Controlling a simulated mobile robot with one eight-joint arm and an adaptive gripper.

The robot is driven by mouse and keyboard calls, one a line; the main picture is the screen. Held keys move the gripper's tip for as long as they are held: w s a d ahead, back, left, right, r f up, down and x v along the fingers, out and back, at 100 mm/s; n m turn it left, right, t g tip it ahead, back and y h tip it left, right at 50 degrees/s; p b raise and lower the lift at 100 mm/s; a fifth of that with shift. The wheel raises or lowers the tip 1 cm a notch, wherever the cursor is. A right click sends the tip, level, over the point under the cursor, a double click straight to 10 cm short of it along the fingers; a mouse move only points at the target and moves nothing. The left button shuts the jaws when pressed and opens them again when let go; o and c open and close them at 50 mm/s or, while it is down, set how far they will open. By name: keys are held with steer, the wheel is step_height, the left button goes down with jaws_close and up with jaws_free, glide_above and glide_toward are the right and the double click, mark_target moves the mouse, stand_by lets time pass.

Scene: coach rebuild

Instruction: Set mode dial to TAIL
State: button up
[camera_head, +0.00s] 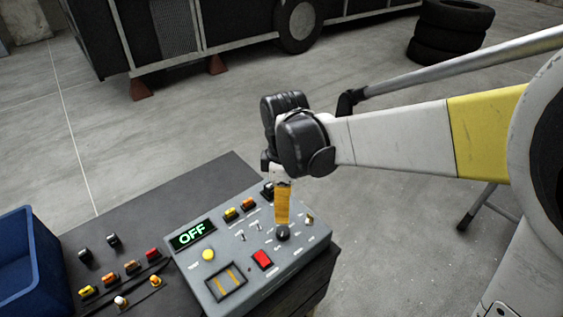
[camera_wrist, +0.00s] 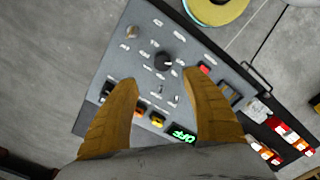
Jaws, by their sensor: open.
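The grey control panel (camera_head: 240,285) lies on the dark bench, its green display (camera_head: 191,234) reading OFF. The mode dial appears to be the round black knob (camera_head: 283,233) on the panel's right part; it also shows in the wrist view (camera_wrist: 163,60). The printed labels around it are too small to read. My gripper (camera_head: 282,221) points down over the panel at the knob, hiding part of it. In the wrist view my gripper (camera_wrist: 160,78) is open, with the knob just beyond and between its two yellow fingertips. I cannot tell whether they touch it.
A red rocker switch (camera_head: 262,260), a yellow button (camera_head: 208,255) and small toggles surround the knob. Loose switches and buttons lie on the bench (camera_head: 150,205) at left, beside a blue bin (camera_head: 30,265). Stacked tyres (camera_head: 450,30) and a coach body (camera_head: 235,35) stand behind.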

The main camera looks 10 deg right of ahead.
mark_target(283, 230)
steer(key=f+b, duration=0.1)
steer(key=f, duration=0.2)
steer(key=f+b, duration=0.1)
steer(key=f, duration=0.3)
steer(key=f+b, duration=0.1)
steer(key=f, duration=0.2)
steer(key=shift+s+a+f+b, duration=0.1)
steer(key=shift+s+f+b, duration=0.2)
steer(key=shift+b, duration=0.1)
steer(key=c, duration=1.2)
